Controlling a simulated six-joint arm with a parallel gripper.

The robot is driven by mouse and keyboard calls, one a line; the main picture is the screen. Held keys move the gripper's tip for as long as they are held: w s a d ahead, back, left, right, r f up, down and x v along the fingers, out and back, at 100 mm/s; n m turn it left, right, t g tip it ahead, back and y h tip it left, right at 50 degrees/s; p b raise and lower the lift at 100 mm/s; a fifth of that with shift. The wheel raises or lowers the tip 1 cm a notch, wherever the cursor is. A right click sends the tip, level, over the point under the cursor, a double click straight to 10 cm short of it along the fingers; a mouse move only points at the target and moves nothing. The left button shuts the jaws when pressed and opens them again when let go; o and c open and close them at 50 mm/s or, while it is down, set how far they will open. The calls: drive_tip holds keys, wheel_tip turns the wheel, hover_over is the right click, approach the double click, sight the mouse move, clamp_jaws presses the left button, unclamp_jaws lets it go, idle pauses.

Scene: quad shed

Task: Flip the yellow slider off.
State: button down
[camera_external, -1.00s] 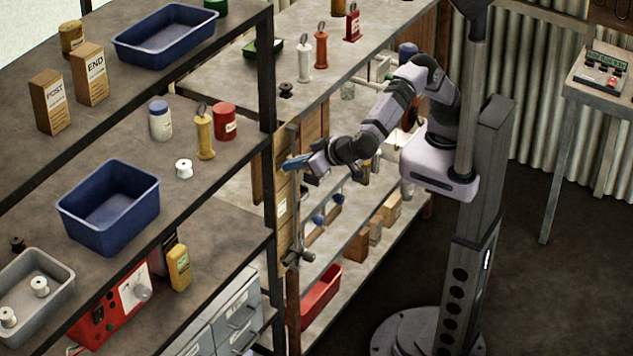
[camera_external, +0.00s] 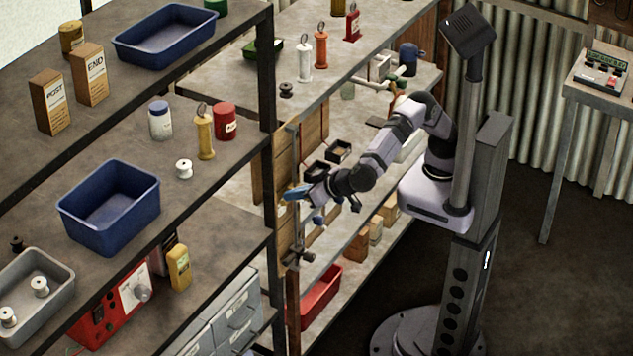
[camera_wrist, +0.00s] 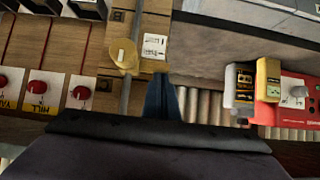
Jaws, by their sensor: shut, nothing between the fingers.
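In the wrist view a yellow piece with a pale tab (camera_wrist: 123,58) sits on the upright post, beside a white label plate (camera_wrist: 154,46). It looks like the yellow slider, but its setting is too small to tell. My gripper (camera_wrist: 165,100) is shut and empty, its blue fingers a little below and to the right of the yellow piece in the picture; I cannot tell whether they touch anything. In the external view my gripper (camera_external: 294,192) is at the shelf's upright post (camera_external: 297,150). The yellow piece cannot be made out there.
Red knobs on labelled plates (camera_wrist: 38,90) line the left of the wrist view. A yellow meter (camera_wrist: 268,80) and a red instrument (camera_wrist: 293,95) are at right. Blue bins (camera_external: 110,205), a red bin (camera_external: 322,296) and wooden blocks (camera_external: 358,245) stand on the shelves.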

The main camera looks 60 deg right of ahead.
drive_tip(key=shift+d+f, duration=0.1)
drive_tip(key=shift+f, duration=0.05)
drive_tip(key=w+r+v, duration=0.1)
drive_tip(key=r+v, duration=0.1)
drive_tip(key=v, duration=1.1)
drive_tip(key=shift+w+r, duration=0.35)
